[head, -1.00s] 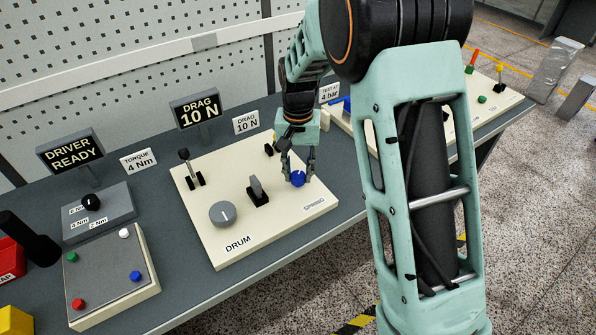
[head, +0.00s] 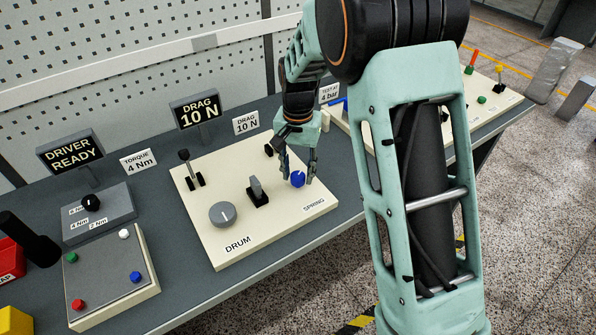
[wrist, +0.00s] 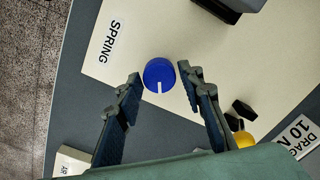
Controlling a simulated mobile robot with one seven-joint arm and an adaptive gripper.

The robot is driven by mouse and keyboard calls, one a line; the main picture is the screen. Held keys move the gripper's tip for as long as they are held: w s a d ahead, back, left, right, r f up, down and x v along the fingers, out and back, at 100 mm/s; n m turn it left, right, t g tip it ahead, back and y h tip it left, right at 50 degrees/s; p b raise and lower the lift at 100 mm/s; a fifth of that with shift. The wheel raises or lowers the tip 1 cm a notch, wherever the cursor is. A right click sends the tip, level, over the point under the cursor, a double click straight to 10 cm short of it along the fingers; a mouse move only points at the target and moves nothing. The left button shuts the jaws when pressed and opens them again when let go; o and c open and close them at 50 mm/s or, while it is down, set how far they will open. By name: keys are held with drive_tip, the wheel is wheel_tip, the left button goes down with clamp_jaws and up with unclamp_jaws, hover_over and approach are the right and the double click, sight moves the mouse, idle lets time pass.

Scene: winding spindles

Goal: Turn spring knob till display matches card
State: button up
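The blue spring knob (head: 298,179) sits on the cream panel near the SPRING label (head: 314,204). In the wrist view the knob (wrist: 159,74) has a white mark pointing down the picture. My gripper (head: 298,172) is over the knob. The display (head: 198,111) reads DRAG 10 N. The card (head: 246,122) reads DRAG 10 N.
The cream panel (head: 236,258) also carries a grey DRUM knob (head: 222,214), a grey switch (head: 256,190) and a black lever (head: 188,168). To the left stand a DRIVER READY display (head: 72,152) and a TORQUE 4 Nm card (head: 138,161).

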sight(298, 175)
drive_tip(key=shift+o, duration=0.8)
wheel_tip(298, 175, up, 12)
